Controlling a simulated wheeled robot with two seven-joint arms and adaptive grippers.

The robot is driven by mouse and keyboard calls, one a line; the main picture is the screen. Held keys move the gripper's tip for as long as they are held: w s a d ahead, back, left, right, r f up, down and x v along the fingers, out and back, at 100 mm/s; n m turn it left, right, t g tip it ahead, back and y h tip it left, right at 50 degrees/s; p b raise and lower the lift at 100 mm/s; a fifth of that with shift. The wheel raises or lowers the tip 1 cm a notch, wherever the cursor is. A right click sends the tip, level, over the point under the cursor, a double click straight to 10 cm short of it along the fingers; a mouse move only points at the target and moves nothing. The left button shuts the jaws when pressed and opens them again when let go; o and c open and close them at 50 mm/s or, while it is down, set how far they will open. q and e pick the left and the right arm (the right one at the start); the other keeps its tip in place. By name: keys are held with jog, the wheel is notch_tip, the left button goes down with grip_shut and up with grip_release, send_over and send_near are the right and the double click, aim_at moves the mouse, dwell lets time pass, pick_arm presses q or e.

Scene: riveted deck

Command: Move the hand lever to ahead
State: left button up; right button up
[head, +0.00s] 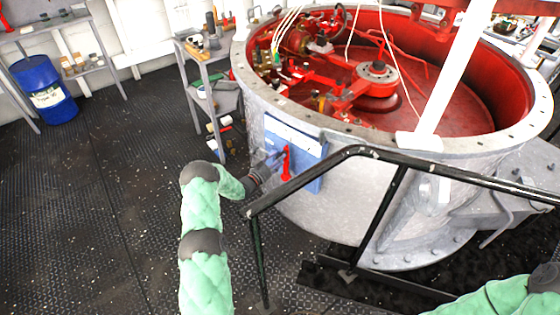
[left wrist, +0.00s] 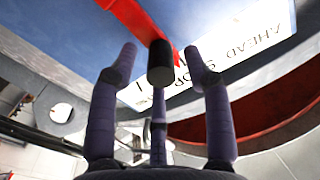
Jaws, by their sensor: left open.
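The hand lever (head: 286,165) is a red bar on a blue panel (head: 311,172) on the side of the large grey drum, standing close to upright in the head view. In the left wrist view the red lever (left wrist: 140,20) ends in a black knob (left wrist: 160,66). A white label plate (head: 293,138) sits above the lever; in the left wrist view the word AHEAD is readable on it (left wrist: 250,45). My left gripper (head: 272,165) is open at the lever, its fingers spread to either side of the knob. Contact cannot be told. My right gripper is out of view.
A black handrail (head: 375,152) runs in front of the drum, close to my left gripper. The drum rim (head: 400,140) surrounds red machinery. A small bench (head: 205,52) stands left of it, and a blue barrel (head: 42,88) farther left. The deck at left is clear.

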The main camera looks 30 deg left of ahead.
pick_arm(q)
jog(key=shift+w+d, duration=0.15)
jog(key=shift+w, duration=0.7)
grip_shut()
jog(key=shift+d, duration=0.1)
